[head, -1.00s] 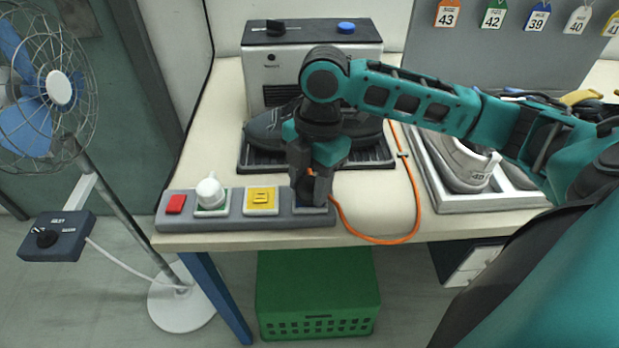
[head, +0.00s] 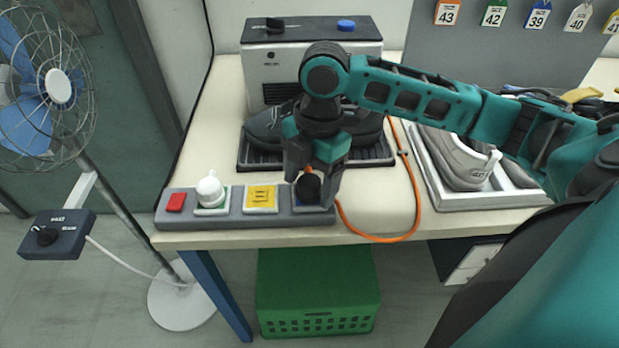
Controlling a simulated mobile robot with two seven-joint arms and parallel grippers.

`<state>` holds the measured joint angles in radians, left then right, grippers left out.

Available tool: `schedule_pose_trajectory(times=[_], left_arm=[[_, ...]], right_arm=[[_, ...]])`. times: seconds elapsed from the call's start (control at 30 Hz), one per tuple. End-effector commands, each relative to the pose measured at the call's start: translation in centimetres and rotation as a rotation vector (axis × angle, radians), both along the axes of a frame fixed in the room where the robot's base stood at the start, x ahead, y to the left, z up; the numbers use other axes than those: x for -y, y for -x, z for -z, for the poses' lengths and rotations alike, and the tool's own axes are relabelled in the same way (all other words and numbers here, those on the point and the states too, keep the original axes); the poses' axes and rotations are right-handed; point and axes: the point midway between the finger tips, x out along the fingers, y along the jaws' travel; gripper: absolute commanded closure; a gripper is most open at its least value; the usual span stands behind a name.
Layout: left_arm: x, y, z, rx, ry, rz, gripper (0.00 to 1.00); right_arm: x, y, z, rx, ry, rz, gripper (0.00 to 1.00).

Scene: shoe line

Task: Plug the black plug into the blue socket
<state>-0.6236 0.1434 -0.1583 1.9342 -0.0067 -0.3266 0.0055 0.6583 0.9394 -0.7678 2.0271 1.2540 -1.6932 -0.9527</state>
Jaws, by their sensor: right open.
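The grey power strip (head: 230,219) lies along the table's front edge. The black plug (head: 308,188) sits on the blue socket (head: 314,209) at the strip's right end, with the orange cord running off it to the right. The plug hides most of the blue socket, and I cannot tell how deep it sits. My right gripper (head: 308,190) is open, with its fingers spread on either side of the plug. My left gripper is not in view.
A white plug (head: 210,190) stands in the strip's green socket. The yellow socket (head: 261,198) is empty, and a red switch (head: 176,202) is at the left end. A dark shoe (head: 262,130) on a black rack is behind my gripper. The orange cord (head: 417,200) loops over the table edge.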

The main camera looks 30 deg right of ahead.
Motion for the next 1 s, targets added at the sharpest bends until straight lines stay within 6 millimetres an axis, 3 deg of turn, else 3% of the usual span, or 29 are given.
schedule_pose_trajectory(times=[0.03,0.2,0.5,0.7,1.0], left_arm=[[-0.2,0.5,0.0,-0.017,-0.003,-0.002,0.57],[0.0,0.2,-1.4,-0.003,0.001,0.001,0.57],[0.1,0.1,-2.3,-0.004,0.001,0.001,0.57],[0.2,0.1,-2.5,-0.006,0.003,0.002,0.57],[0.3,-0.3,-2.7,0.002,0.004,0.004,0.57]], right_arm=[[0.2,-0.3,-1.6,0.01,0.001,0.001,0.24],[0.8,-0.4,-5.8,0.01,0.0,0.001,0.24],[1.6,-0.5,-11.2,0.008,-0.001,0.002,0.24],[1.8,-0.5,-12.4,0.005,0.0,0.002,0.24],[1.8,-0.5,-12.5,0.004,-0.001,0.001,0.24]])
